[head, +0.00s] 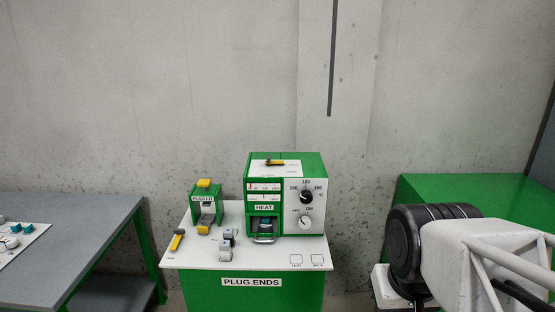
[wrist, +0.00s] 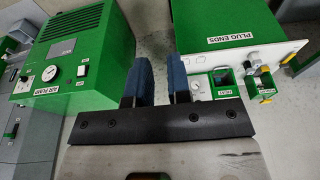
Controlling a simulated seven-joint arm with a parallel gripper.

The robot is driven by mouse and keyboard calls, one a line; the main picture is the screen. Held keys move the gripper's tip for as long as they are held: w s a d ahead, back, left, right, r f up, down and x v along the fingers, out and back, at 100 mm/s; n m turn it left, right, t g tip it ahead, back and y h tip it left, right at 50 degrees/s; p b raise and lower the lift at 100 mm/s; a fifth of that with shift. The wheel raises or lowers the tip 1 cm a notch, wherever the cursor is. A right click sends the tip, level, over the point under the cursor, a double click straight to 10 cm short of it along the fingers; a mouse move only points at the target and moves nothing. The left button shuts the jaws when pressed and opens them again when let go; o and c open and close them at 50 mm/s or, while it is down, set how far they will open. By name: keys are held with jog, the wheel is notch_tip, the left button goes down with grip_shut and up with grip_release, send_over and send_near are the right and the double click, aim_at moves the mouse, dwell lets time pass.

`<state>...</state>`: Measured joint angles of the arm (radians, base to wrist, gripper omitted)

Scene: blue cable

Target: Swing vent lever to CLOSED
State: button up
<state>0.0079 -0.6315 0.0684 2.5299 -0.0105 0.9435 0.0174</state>
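A small dark lever with a yellowish part (head: 273,162), which looks like the vent lever, lies on a white plate on top of the green HEAT box (head: 312,162). The lettering beside it is too small to read, so I cannot tell its marked position. My gripper (wrist: 157,82) shows in the wrist view with its two blue fingers apart and nothing between them. It is away from the HEAT box, which appears small beyond the fingers at the right (wrist: 223,84). The lever cannot be made out there. The gripper itself is outside the head view.
The HEAT box stands on the white-topped PLUG ENDS bench (head: 200,258), beside a small green press (head: 204,208) and a yellow-handled tool (head: 177,240). A green AIR PUMP box (wrist: 75,45) is left of my fingers. A grey table (head: 60,245) stands left.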

jog(key=shift+w+r, duration=0.15)
jog(key=shift+c, duration=1.1)
jog(key=shift+w+r, duration=0.2)
jog(key=shift+w, duration=0.05)
grip_shut()
jog(key=w+a+r+g, duration=0.1)
jog(key=w+r, duration=0.5)
jog(key=w, duration=0.4)
jog(key=w+a+r+g, duration=0.1)
jog(key=w+r, duration=0.6)
jog(key=w, duration=0.3)
jog(key=w+a+r+g, duration=0.1)
jog(key=w+a+r, duration=0.2)
jog(key=w, duration=1.1)
jog(key=w+a+r+g, duration=0.1)
jog(key=w+a+r, duration=0.1)
jog(key=w, duration=1.3)
jog(key=w+a+f+g, duration=0.1)
jog(key=w+a+f, duration=0.2)
jog(key=w, duration=0.6)
jog(key=w+a+f+g, duration=0.1)
jog(key=w+a+f, duration=0.2)
jog(key=w, duration=0.7)
jog(key=w+a+f+g, duration=0.1)
jog(key=w+a+f, duration=0.3)
jog(key=w, duration=0.5)
jog(key=shift+w+f, duration=0.25)
jog(key=shift+f, duration=0.55)
jog(key=shift+f, duration=0.15)
